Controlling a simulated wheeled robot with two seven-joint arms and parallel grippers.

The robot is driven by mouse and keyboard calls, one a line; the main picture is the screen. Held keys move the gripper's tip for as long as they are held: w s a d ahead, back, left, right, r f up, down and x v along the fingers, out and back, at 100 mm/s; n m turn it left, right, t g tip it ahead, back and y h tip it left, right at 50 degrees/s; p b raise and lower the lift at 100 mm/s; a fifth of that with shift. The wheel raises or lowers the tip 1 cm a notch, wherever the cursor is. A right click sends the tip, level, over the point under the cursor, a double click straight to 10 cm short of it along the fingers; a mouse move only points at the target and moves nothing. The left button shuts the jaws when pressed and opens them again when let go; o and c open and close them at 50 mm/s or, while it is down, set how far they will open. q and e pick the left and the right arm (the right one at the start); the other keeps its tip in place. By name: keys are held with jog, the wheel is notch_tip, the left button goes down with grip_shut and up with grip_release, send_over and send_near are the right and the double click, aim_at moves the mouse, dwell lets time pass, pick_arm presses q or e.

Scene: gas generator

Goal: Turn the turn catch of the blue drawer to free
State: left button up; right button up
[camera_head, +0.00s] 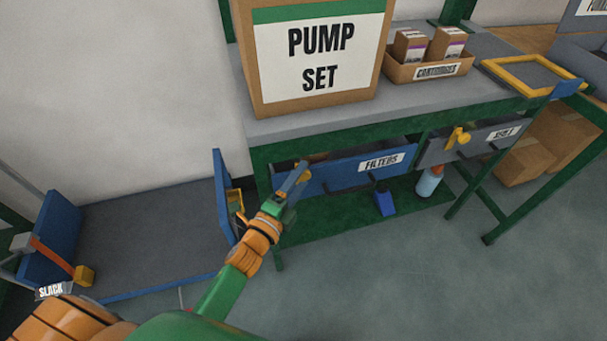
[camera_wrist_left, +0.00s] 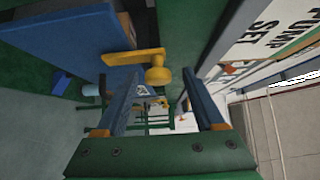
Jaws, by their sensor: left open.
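The blue drawer (camera_head: 345,170), labelled FILTERS, is under the workbench in the head view; a dark gap shows above its front. Its yellow turn catch (camera_head: 306,178) is at the left part of the front, partly covered by my left gripper (camera_head: 293,183). In the left wrist view the blue front (camera_wrist_left: 65,45) is at upper left, and the catch (camera_wrist_left: 133,57) is a yellow bar with a round knob. My left gripper (camera_wrist_left: 161,85) is open, the knob showing between its two fingers; I cannot tell whether they touch it. My right gripper is in neither view.
A grey drawer (camera_head: 482,139) with its own yellow catch (camera_head: 458,138) is to the right. The bench top (camera_head: 425,94) holds the PUMP SET box (camera_head: 320,60) and a cartridge tray (camera_head: 430,72). A blue-sided platform (camera_head: 150,220) lies left of the arm. Floor in front is clear.

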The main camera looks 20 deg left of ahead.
pick_arm(q)
jog(key=shift+w+d+f, duration=0.1)
jog(key=shift+w+d, duration=0.05)
jog(key=shift+w, duration=0.35)
jog(key=shift+w+d+f, duration=0.1)
jog(key=shift+w+d, duration=0.05)
jog(key=shift+w, duration=0.35)
jog(key=shift+s+r, duration=0.1)
jog(key=shift+c, duration=0.9)
grip_shut()
